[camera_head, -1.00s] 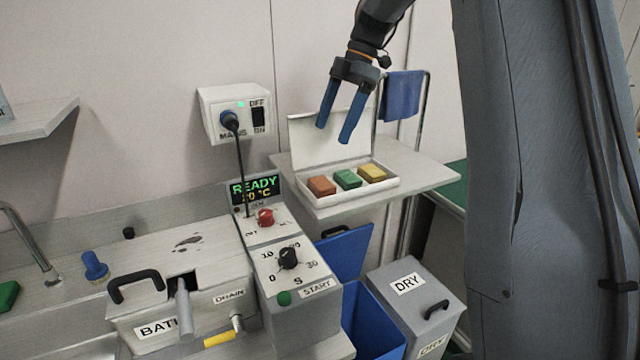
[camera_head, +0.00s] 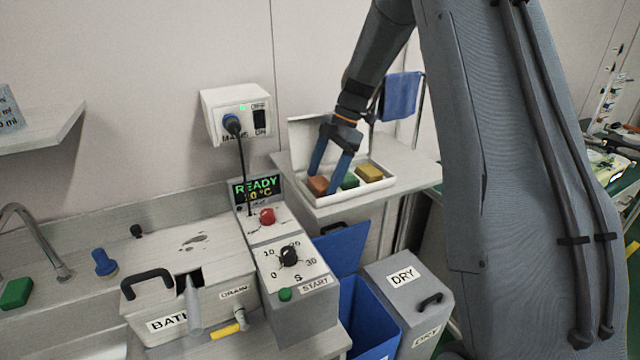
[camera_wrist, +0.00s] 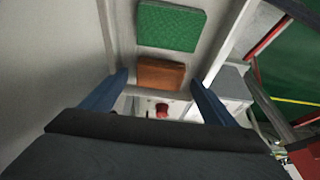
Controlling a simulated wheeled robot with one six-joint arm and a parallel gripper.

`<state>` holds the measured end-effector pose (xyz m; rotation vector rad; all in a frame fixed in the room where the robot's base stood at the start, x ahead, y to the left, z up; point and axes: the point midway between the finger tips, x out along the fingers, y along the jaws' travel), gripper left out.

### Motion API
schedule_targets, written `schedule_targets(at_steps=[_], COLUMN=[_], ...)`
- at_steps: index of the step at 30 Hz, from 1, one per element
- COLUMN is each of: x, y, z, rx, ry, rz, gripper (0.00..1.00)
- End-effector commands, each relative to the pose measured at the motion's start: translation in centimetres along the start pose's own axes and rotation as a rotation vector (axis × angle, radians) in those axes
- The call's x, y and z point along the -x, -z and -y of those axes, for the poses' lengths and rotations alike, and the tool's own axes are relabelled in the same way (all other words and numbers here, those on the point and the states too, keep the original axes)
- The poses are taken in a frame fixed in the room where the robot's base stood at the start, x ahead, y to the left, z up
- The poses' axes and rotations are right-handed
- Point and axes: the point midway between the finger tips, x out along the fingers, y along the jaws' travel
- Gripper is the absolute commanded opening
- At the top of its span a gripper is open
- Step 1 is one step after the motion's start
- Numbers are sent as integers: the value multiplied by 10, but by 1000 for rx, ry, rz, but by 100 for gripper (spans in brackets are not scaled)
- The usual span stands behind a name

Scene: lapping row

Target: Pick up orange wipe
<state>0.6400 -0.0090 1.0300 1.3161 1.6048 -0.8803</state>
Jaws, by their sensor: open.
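The orange wipe (camera_head: 318,185) is a small orange-brown block at the left end of the white open box (camera_head: 352,196) on the shelf. A green wipe (camera_head: 349,181) and a yellow wipe (camera_head: 369,173) lie to its right. My gripper (camera_head: 326,176) is open, its blue fingers reaching down into the box around the orange wipe. In the wrist view the orange wipe (camera_wrist: 161,74) lies between the two blue fingers (camera_wrist: 158,92), with the green wipe (camera_wrist: 170,27) beyond it. I cannot tell whether the fingers touch the orange wipe.
The box lid stands raised behind the wipes. A blue cloth (camera_head: 400,96) hangs on a rail to the right. Below the shelf are an open blue bin (camera_head: 366,318) and a grey DRY bin (camera_head: 405,300). The bath unit (camera_head: 190,290) and control panel (camera_head: 290,262) stand to the left.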

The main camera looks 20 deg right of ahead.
Motion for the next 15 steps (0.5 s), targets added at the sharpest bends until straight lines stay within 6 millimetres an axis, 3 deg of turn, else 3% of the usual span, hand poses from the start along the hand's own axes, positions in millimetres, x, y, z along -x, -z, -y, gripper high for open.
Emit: schedule_targets(at_steps=[10,15], x=[-8,-7], y=[0,0], z=[0,0], rx=[0,0], ry=[-1,-1], rz=[0,0], gripper=[79,50])
